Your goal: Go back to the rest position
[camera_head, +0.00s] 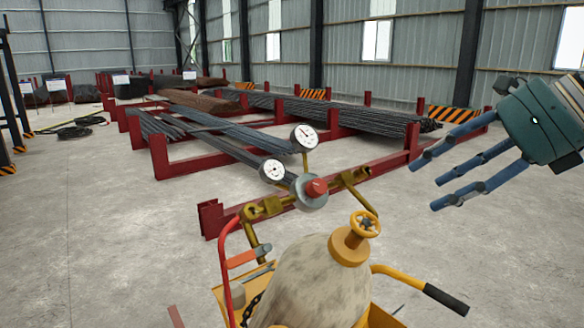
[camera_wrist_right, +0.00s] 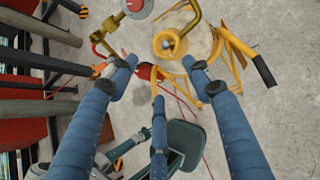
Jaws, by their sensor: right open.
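My right gripper (camera_head: 430,183) is at the right of the head view, its blue fingers spread and open with nothing between them. It is in the air, up and to the right of a gas cylinder (camera_head: 312,285) on a yellow cart. The right wrist view shows the open fingers (camera_wrist_right: 157,78) pointing toward the cylinder's yellow valve (camera_wrist_right: 168,43), with a visible gap. The yellow handwheel (camera_head: 364,225) and the red-capped regulator (camera_head: 315,188) with two round gauges (camera_head: 304,137) sit at the cylinder's top. My left gripper is in neither view.
The cart's black-gripped handle (camera_head: 445,299) sticks out to the right, below my right gripper. Red racks (camera_head: 160,157) with long dark rebar (camera_head: 345,114) stand behind the cart. Bare concrete floor (camera_head: 110,230) lies open to the left. Hoses (camera_head: 75,128) lie at the far left.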

